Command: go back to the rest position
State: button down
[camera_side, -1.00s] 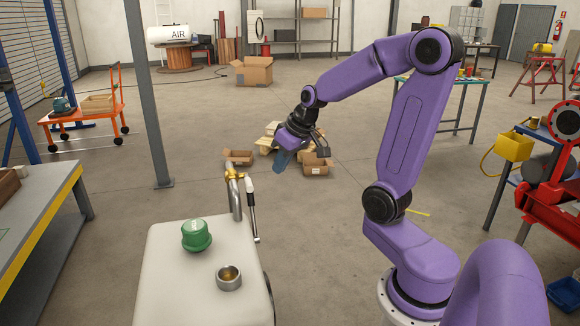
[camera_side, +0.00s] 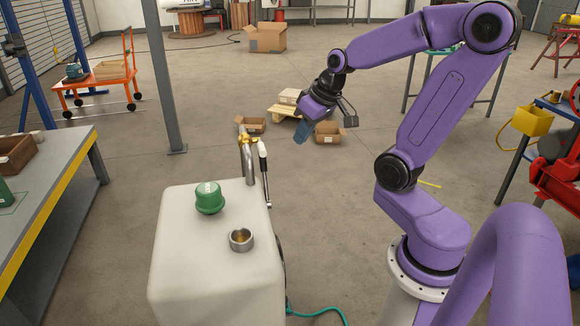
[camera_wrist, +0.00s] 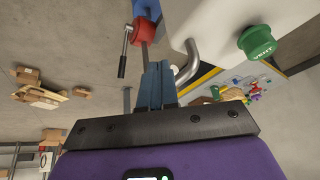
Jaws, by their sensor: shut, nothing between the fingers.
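My gripper (camera_side: 300,131) is in the air beyond the far right corner of the white skid tank. In the wrist view its two blue fingers (camera_wrist: 156,84) are pressed together with nothing between them. My purple arm is raised and bent at the elbow, clear of the tank. A green cap (camera_side: 209,198) sits on the tank top, apart from the gripper; it also shows at the upper right of the wrist view (camera_wrist: 257,42).
A grey post (camera_side: 163,75) stands behind left. Cardboard boxes (camera_side: 328,134) lie on the floor beyond. A workbench (camera_side: 55,190) stands left.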

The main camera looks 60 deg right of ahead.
jog(key=s+a+f+n+g+y, duration=0.25)
jog(key=s+a+n, duration=0.35)
jog(key=a, duration=0.5)
jog(key=s+a+f+n+g+h, duration=0.1)
jog(key=s+a+n, duration=0.1)
jog(key=s, duration=0.4)
jog(key=s+a+f+n+g+h, duration=0.1)
jog(key=s+a+n, duration=0.1)
jog(key=s+n, duration=0.3)
jog(key=shift+s+a+n, duration=0.3)
jog(key=shift+s+a, duration=0.05)
jog(key=shift+s, duration=0.35)
